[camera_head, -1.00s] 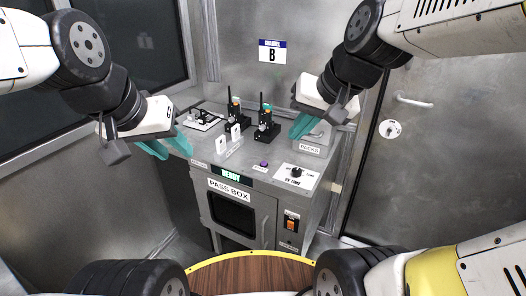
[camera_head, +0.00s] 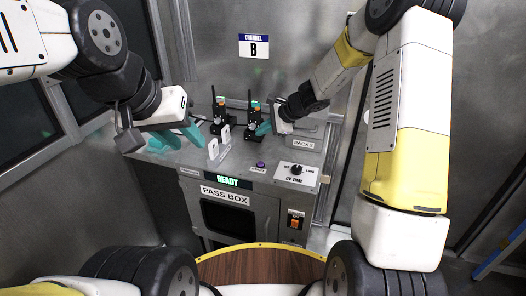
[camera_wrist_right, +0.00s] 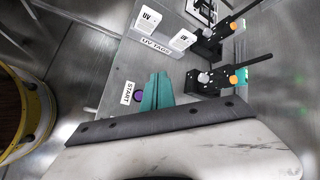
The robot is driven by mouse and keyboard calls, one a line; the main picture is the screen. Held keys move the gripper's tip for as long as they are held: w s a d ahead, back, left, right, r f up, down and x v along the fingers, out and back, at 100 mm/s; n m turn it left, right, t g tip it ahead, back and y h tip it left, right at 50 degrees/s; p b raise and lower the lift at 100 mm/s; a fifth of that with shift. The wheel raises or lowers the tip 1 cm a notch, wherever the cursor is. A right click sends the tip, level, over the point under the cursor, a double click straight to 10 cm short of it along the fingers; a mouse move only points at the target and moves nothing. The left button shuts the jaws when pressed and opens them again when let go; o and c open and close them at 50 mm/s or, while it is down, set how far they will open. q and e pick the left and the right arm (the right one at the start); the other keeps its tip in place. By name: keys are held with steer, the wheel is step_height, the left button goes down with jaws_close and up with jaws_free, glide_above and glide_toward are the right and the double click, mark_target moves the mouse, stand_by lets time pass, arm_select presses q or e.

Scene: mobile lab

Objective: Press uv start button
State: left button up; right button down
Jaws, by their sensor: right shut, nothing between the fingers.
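The purple UV start button (camera_head: 260,165) is on the grey top of the pass box, near its front edge. In the right wrist view the button (camera_wrist_right: 139,97) shows beside a START label (camera_wrist_right: 128,92). My right gripper (camera_head: 263,129) is shut and empty, above the box top behind the button in the head view. Its teal fingers (camera_wrist_right: 158,90) appear right next to the button in the wrist view; I cannot tell the height gap. My left gripper (camera_head: 177,139) is open and empty over the left part of the box top. The display (camera_head: 228,181) reads READY.
Two black radios (camera_head: 219,117) (camera_head: 254,120) stand at the back of the top. White UV tags (camera_head: 219,145) stand in the middle. A UV time knob (camera_head: 296,170) is right of the button, with a packs bin (camera_head: 304,144) behind. An orange switch (camera_head: 294,222) is on the front.

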mark_target(263, 164)
steer(key=f, duration=0.1)
steer(key=w+f+m, duration=0.1)
steer(key=w+f, duration=0.1)
steer(key=shift+d+f+m, duration=0.15)
steer(key=shift+f+m, duration=0.05)
steer(key=shift+m, duration=0.2)
steer(key=shift+f, duration=4.35)
steer(key=shift+s+f, duration=0.1)
steer(key=shift+f, duration=0.05)
steer(key=shift+f, duration=0.3)
steer(key=shift+f, duration=0.5)
steer(key=shift+r, duration=0.95)
